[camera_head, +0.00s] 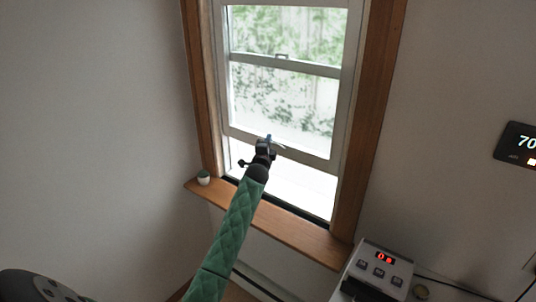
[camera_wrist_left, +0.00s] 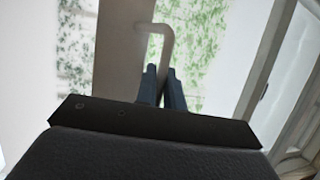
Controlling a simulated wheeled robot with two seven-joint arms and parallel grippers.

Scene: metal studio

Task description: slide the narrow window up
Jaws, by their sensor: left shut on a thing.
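The narrow window (camera_head: 240,132) has a pale frame set in a wooden surround. Its lower sash stands raised, with an open bright gap between its bottom rail and the sill. My left gripper (camera_head: 268,139) is at the bottom rail of this sash, near its middle. In the left wrist view the fingers (camera_wrist_left: 162,88) are shut at a light, hook-shaped handle (camera_wrist_left: 165,30) on the rail. The exact contact is partly hidden by the fingers. My right gripper does not show in either view.
A grey device with a red display (camera_head: 384,258) stands at the lower right. A dark thermostat (camera_head: 518,145) hangs on the right wall.

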